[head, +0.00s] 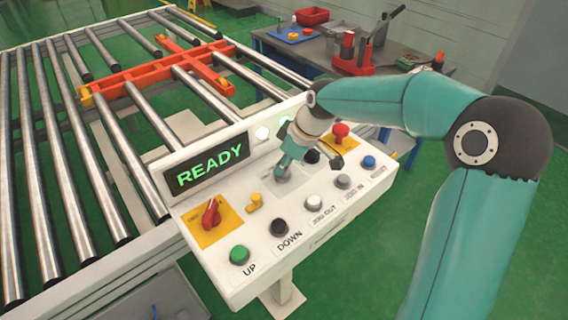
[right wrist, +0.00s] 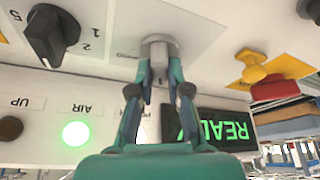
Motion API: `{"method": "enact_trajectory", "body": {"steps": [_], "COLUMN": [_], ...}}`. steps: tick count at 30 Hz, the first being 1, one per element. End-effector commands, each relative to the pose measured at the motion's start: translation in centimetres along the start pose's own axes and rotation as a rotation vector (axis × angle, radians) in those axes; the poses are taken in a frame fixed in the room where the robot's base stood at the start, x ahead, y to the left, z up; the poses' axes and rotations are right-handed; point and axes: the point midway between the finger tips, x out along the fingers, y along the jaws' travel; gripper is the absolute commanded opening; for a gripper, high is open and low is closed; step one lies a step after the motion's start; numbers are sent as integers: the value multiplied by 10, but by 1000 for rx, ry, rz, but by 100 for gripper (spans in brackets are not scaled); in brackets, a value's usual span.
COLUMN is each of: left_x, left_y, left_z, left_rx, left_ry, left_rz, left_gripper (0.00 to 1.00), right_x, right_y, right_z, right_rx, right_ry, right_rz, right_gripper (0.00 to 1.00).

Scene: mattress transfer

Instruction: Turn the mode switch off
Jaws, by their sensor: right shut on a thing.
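The control panel (head: 278,204) stands at the end of the roller conveyor. My right gripper (head: 283,172) reaches down onto a plate in the middle of it. In the right wrist view, the gripper (right wrist: 158,65) has its fingertips closed on the sides of a short grey knob, which I take as the mode switch (right wrist: 158,42). The knob's label is too small to read, and my gripper mostly hides it in the head view. My left gripper is not in view.
A black selector (right wrist: 52,35) and a red mushroom button (head: 341,131) are on the other side. Push buttons line the front edge. The display (head: 212,165) reads READY.

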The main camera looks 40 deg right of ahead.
Motion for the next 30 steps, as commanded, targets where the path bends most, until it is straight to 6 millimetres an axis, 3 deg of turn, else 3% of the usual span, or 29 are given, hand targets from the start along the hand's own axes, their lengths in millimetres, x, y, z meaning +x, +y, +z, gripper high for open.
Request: {"method": "enact_trajectory", "body": {"steps": [15,30], "left_x": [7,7], "left_y": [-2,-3], "left_z": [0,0], "left_rx": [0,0], "left_ry": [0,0], "left_rz": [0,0], "left_gripper": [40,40], "right_x": [0,-1], "right_y": [3,3], "right_z": [-1,-2], "right_rx": [-358,-441], "right_ry": [2,2], "right_rz": [-143,-175], "right_gripper": [0,0]}}
